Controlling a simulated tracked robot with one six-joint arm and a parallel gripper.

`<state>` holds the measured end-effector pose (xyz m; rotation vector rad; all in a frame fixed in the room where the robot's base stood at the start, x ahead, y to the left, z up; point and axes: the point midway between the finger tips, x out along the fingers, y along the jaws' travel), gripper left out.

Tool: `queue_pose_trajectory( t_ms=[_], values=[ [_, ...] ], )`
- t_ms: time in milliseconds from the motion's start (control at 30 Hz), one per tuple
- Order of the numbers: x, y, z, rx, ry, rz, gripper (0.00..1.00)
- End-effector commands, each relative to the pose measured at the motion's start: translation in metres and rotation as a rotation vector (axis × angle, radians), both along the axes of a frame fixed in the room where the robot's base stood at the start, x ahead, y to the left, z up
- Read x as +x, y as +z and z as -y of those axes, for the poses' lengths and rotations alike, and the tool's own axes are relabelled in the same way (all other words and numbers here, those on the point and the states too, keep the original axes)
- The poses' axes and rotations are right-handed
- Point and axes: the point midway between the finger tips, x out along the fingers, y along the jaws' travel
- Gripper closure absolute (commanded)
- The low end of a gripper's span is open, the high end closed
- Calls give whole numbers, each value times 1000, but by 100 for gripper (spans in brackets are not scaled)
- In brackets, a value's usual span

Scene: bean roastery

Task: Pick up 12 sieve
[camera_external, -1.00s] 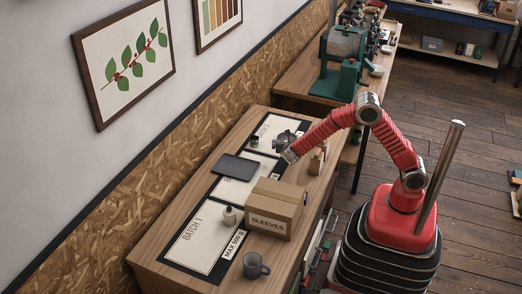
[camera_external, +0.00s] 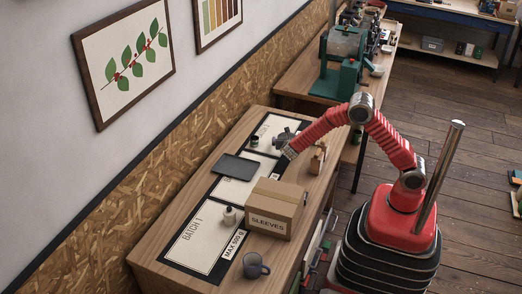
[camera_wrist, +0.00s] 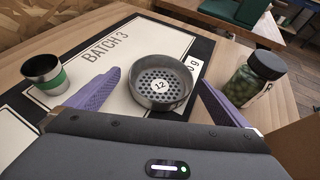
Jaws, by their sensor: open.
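My gripper is open, one finger to each side of the sieve, with nothing held. I cannot tell whether a finger touches it. In the external view my gripper (camera_external: 286,140) is over the far mat, and the sieve is not clearly seen there.
A metal cup with a green band (camera_wrist: 44,74) stands left of the sieve, and a lidded jar of green beans (camera_wrist: 254,80) stands to its right.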

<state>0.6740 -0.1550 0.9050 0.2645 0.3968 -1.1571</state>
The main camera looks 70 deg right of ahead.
Motion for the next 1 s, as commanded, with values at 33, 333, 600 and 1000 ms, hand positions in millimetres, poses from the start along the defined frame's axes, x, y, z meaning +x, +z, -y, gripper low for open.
queue_pose_trajectory(
  t_ms=[33, 333, 600, 1000],
  values=[
    [1, -4, 7, 0, -3, -2, 0],
    [11, -17, 33, 0, 0, 0, 0],
    [11, -18, 34, 0, 0, 0, 0],
    [11, -18, 34, 0, 0, -1, 8]
  ],
)
